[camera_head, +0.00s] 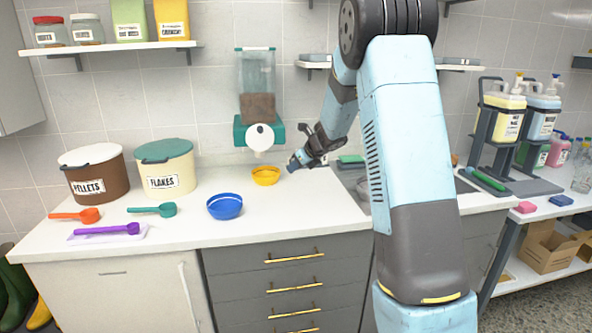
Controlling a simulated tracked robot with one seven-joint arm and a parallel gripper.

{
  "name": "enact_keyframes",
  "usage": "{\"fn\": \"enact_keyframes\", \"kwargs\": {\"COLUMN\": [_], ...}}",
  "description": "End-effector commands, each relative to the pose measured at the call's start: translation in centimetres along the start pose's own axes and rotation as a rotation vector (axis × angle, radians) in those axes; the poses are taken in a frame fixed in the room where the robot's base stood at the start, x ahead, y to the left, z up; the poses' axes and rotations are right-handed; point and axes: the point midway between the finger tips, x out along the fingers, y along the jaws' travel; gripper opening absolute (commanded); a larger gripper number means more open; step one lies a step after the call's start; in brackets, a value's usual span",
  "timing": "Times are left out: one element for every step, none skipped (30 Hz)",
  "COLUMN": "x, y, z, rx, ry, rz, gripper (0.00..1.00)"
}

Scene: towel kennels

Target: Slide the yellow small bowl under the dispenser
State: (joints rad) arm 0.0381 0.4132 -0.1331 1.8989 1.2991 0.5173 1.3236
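The yellow small bowl (266,176) stands upright on the white counter near the wall. The dispenser (257,75) hangs on the wall, with a clear hopper partly filled with brown pellets, a teal body and a white round knob and spout. In the picture the bowl is below the spout and slightly to its right; whether it is directly beneath in depth I cannot tell. My gripper (292,164) is just right of the bowl, low over the counter, with a small gap visible between them. Its fingers are small and seen from the side, so their opening is unclear.
A blue bowl (225,207) stands front left of the yellow one. A brown pellets bin (93,178) and a cream flakes bin (166,170) stand left, with orange, teal and purple scoops before them. My arm hides part of the sink at right. Counter front centre is clear.

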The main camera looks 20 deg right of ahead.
Motion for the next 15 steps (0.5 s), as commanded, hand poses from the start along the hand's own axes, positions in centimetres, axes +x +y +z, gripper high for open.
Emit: {"fn": "enact_keyframes", "kwargs": {"x": [-1.3, -2.0, -3.2, -4.0, -4.9, -6.1, -6.9, -7.8, -8.9, -9.7, -10.5, -11.6, -12.5, -13.3, -14.3], "y": [0.7, 1.2, 1.9, 2.6, 3.1, 3.9, 4.5, 5.2, 6.0, 6.6, 7.2, 8.0, 8.6, 9.2, 10.0], "z": [0.5, 0.8, 1.1, 1.3, 1.5, 1.7, 1.8, 1.9, 2.0, 2.0, 2.0, 2.0, 2.0, 1.9, 1.8], "rx": [-0.053, -0.09, -0.146, -0.192, -0.238, -0.3, -0.345, -0.393, -0.455, -0.502, -0.547, -0.609, -0.655, -0.703, -0.764], "ry": [-0.004, -0.005, -0.006, -0.005, -0.005, -0.005, -0.004, -0.004, -0.003, -0.002, -0.002, 0.0, 0.001, 0.003, 0.005], "rz": [0.007, 0.012, 0.02, 0.028, 0.034, 0.042, 0.048, 0.055, 0.064, 0.069, 0.075, 0.083, 0.089, 0.094, 0.101], "gripper": [0.3, 0.33, 0.36, 0.39, 0.39, 0.39, 0.39, 0.39, 0.39, 0.39, 0.39, 0.39, 0.39, 0.39, 0.39]}}
